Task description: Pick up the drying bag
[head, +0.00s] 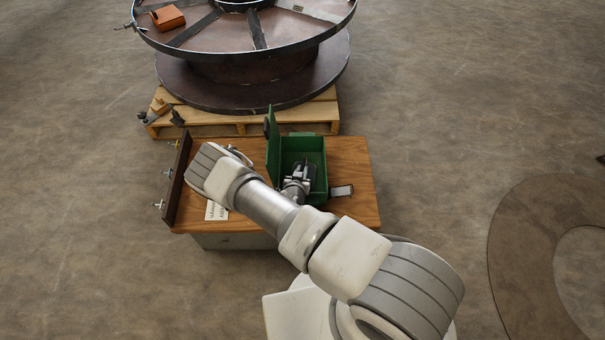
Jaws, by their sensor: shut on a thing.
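My gripper (304,168) reaches down into an open green metal box (317,149) on a wooden-topped bench. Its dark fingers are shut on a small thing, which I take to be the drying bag. The fingers and wrist hide that thing, so its shape and colour do not show. The box's green lid (272,145) stands raised on the left side. I cannot tell whether the held thing touches the box floor.
The bench top (352,180) holds a small grey-topped item (342,191) right of the box and a printed white sheet (215,211), partly under my arm. A dark upright board (178,180) edges the left. Behind, a large steel reel (250,85) rests on a pallet (325,115).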

